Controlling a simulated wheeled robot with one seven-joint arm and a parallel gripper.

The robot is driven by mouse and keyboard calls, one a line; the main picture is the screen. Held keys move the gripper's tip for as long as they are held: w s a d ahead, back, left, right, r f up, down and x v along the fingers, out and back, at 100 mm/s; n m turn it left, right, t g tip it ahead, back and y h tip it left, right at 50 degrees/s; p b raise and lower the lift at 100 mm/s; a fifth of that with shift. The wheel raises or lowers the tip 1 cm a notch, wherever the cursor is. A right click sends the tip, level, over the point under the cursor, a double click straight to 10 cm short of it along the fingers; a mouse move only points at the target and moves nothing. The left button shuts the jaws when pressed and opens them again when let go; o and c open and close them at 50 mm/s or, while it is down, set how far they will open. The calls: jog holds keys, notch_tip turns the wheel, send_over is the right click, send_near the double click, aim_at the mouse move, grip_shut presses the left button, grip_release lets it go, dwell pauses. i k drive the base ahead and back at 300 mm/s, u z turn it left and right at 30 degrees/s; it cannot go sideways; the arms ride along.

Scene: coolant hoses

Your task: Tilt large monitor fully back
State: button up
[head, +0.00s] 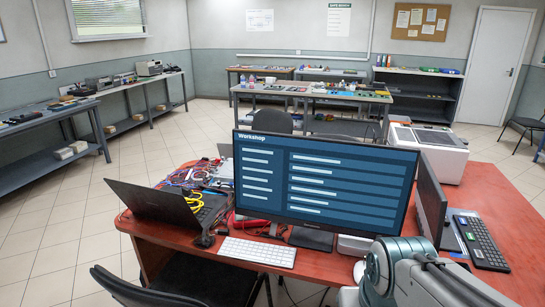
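The large monitor (322,184) stands on the red desk in the middle of the head view. Its lit blue screen, headed "Workshop", faces me and looks near upright; I cannot tell its exact tilt. Its dark stand (311,238) shows below the lower edge. My gripper is not in view, and I see no contact with the monitor.
The red desk (500,205) holds an open laptop (153,206), a white keyboard (257,252), a second monitor (430,205) at the right and a black keyboard (481,241). Cables (208,178) lie behind the laptop. A dark chair (135,293) stands at the front left. Open floor lies left.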

aim_at(359, 189)
jog(key=z, duration=0.05)
jog(key=i, duration=1.1)
jog(key=z, duration=0.9)
